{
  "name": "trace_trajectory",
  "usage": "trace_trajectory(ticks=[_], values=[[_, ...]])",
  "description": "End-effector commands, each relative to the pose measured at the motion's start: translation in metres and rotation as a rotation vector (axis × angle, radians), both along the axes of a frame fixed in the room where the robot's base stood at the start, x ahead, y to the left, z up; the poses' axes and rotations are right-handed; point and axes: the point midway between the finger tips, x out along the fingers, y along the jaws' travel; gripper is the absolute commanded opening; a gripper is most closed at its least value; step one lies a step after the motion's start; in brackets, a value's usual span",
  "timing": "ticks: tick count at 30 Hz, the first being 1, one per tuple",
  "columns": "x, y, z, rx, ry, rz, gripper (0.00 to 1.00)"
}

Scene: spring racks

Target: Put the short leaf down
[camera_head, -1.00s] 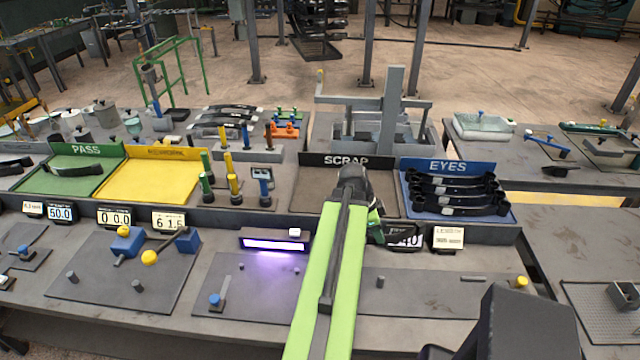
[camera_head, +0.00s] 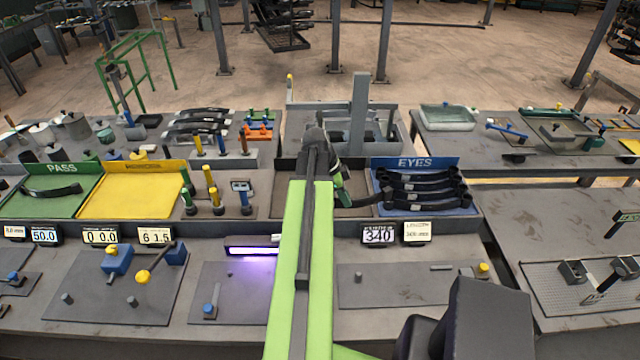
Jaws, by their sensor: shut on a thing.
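My gripper (camera_head: 342,195) is at the far end of my green arm, over the scrap tray (camera_head: 283,190). It is shut on a dark, slightly curved short leaf (camera_head: 366,202). The leaf extends right from the jaws, and its right end is by the left edge of the blue EYES tray (camera_head: 440,208). I cannot tell whether the leaf touches the tray floor. My arm hides the middle of the scrap tray and its sign.
Several dark leaves with eyes (camera_head: 425,190) are stacked in the EYES tray. Left are a yellow tray (camera_head: 130,195) and a green PASS tray (camera_head: 25,205) holding one leaf. A display reading 340 (camera_head: 378,235) stands in front. Upright coloured tools (camera_head: 211,190) stand left of the scrap tray.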

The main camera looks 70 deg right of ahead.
Motion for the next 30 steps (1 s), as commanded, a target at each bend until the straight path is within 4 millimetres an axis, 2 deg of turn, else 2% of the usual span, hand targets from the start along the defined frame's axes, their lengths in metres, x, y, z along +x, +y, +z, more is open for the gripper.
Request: trace_trajectory(ticks=[5,12,18,26,30], values=[[0.015,-0.008,-0.016,-0.001,0.001,0.004,0.00],[0.066,-0.033,-0.052,0.000,0.001,0.005,0.00],[0.099,-0.047,-0.070,-0.001,0.001,0.004,0.00],[0.107,-0.049,-0.072,-0.001,0.002,0.002,0.00],[0.107,-0.049,-0.087,0.000,0.001,0.003,0.00]])
